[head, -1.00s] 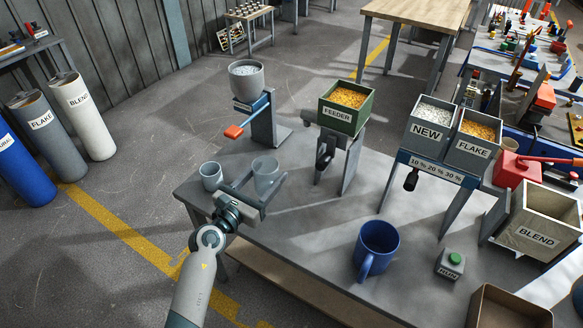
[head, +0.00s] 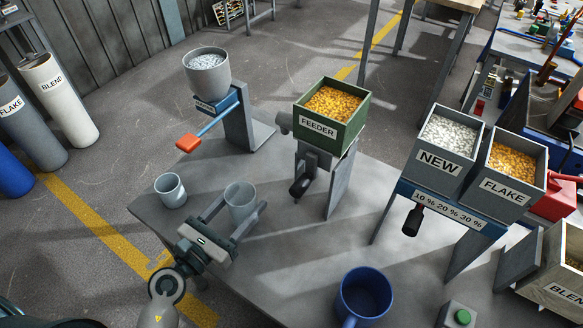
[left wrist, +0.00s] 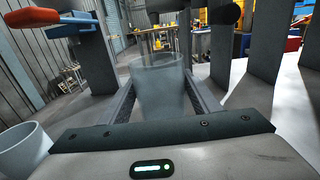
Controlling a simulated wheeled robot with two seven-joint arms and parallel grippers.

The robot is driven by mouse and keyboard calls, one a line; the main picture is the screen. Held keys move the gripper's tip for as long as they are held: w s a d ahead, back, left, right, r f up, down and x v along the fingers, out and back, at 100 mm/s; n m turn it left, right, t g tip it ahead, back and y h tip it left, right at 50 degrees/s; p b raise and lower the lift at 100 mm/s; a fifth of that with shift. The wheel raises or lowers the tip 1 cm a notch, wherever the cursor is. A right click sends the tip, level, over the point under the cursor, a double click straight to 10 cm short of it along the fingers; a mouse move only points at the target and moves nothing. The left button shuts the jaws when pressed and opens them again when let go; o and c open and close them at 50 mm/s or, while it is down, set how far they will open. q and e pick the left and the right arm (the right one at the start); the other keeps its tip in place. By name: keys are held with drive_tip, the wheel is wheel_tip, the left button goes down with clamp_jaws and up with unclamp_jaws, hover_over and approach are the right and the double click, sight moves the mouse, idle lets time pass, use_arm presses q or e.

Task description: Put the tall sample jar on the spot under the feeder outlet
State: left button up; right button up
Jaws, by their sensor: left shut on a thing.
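The tall sample jar (head: 240,203) is a grey translucent cup, upright near the left part of the table. My left gripper (head: 234,212) is shut on it, one finger on each side. In the left wrist view the jar (left wrist: 160,85) stands between the two fingers. I cannot tell whether its base touches the table. The green feeder (head: 318,128) holds yellow grains and stands to the right of the jar, with a dark outlet (head: 301,187) below it. The spot under the outlet is not clearly visible. My right gripper is not in view.
A shorter grey cup (head: 171,189) stands left of the jar. A hopper with a red-orange lever (head: 189,143) is behind. A blue mug (head: 363,297) stands at the front. The NEW and FLAKE bins (head: 444,163) are on the right. The table (head: 290,245) between jar and mug is clear.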

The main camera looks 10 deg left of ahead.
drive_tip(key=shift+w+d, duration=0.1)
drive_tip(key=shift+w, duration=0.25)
